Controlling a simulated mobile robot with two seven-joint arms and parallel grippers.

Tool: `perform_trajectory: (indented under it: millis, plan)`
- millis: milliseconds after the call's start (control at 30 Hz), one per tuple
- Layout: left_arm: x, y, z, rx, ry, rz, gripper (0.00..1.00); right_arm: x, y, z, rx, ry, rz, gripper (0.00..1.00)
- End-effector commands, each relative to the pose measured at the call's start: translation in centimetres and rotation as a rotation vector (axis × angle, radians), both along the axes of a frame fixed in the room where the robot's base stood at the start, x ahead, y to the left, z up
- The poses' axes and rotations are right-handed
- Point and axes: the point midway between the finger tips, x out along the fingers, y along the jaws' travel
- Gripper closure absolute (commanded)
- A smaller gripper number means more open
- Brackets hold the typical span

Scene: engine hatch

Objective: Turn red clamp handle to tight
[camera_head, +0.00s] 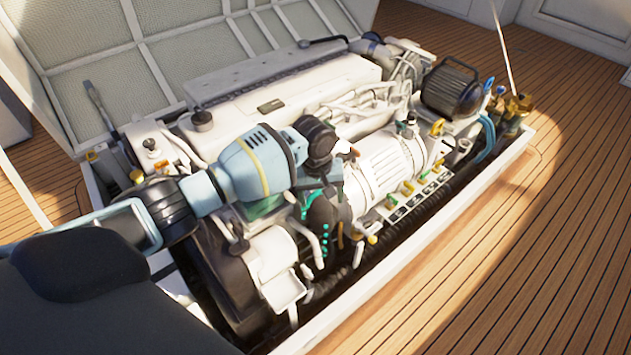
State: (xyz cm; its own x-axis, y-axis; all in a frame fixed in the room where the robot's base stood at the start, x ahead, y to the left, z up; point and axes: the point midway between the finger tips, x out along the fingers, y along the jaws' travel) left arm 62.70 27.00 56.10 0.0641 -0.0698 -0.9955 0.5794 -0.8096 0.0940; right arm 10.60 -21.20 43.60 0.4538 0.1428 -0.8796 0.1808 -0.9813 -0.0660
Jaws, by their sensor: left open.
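The engine (330,110) sits in the open deck hatch. A row of small coloured handles (408,187), some orange-red, yellow and green, stands along the engine's right side. I cannot tell for sure which one is the red clamp handle; it may be hidden behind my arm. My left gripper (335,238), dark with teal lights, points down over the near part of the engine, left of that row. It is open; its fingertips are hard to make out against the engine parts, and I see nothing clearly held in it. My right gripper is out of view.
The raised hatch lid (85,45) stands behind the engine. A white hatch rim (470,195) runs along the right side. A black round-bodied unit (451,88) and blue hoses (487,135) are at the far right end. The wooden deck (540,230) on the right is clear.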

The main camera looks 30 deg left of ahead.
Motion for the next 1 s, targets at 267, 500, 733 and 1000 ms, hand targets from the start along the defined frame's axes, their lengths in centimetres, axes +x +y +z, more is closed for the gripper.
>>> perform_trajectory:
  millis: [267,500,733,1000]
  plan:
    - [4.8,4.8,5.6,0.053,0.059,0.213,0.29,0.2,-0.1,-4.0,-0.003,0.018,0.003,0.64]
    - [5.5,6.1,7.9,0.061,0.076,0.277,0.29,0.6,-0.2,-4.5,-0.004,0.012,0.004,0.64]
    - [5.5,6.1,7.4,0.062,0.077,0.278,0.29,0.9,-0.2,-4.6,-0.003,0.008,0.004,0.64]
    - [5.5,6.1,3.4,0.063,0.078,0.277,0.29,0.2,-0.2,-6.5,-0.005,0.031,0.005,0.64]
